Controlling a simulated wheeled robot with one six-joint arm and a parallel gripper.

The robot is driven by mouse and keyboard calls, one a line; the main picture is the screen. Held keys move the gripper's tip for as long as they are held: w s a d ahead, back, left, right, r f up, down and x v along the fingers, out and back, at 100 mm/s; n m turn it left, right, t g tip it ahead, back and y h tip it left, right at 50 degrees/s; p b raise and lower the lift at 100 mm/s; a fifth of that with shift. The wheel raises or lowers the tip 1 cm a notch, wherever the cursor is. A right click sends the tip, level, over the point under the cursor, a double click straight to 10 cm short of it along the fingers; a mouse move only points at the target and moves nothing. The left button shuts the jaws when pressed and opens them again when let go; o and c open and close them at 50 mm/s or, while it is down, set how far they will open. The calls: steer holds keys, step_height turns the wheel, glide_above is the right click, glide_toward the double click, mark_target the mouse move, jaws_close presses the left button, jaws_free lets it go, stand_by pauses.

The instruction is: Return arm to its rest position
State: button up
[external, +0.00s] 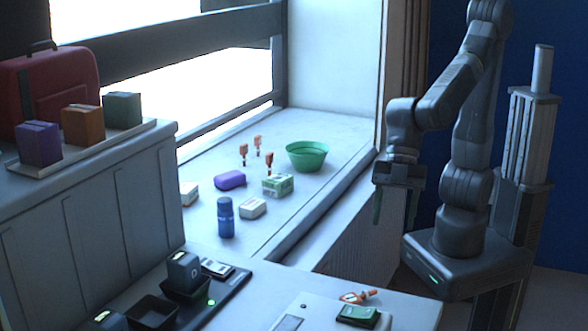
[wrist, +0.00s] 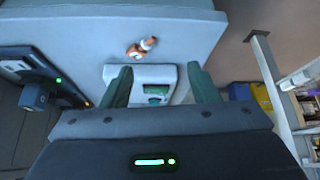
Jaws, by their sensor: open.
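My gripper (external: 391,204) hangs from my raised arm at the right in the external view, fingers pointing down. It is in the air beside the window sill's right end, apart from the objects there. In the wrist view my gripper (wrist: 157,84) shows its two dark green fingers spread apart with nothing held between them. Beyond the fingers, well apart from them, lie a white panel with a green-screened device (wrist: 156,90) and an orange item (wrist: 142,46) on the counter. The same device (external: 358,315) and orange item (external: 356,296) show at the external view's lower right.
The window sill (external: 330,128) holds a green bowl (external: 307,156), a blue bottle (external: 225,218), a purple case (external: 230,180), small boxes and several orange items. A charger dock (external: 230,290) sits on the counter. A shelf with boxes (external: 83,124) and a red case (external: 50,90) stand left.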

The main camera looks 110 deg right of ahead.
steer(key=shift+f, duration=0.1)
steer(key=x, duration=1.1)
steer(key=shift+w+a+f+b, duration=0.1)
steer(key=shift+w+f+b, duration=0.05)
steer(key=shift+f+b, duration=0.2)
steer(key=shift+f, duration=0.3)
steer(key=shift+r, duration=0.25)
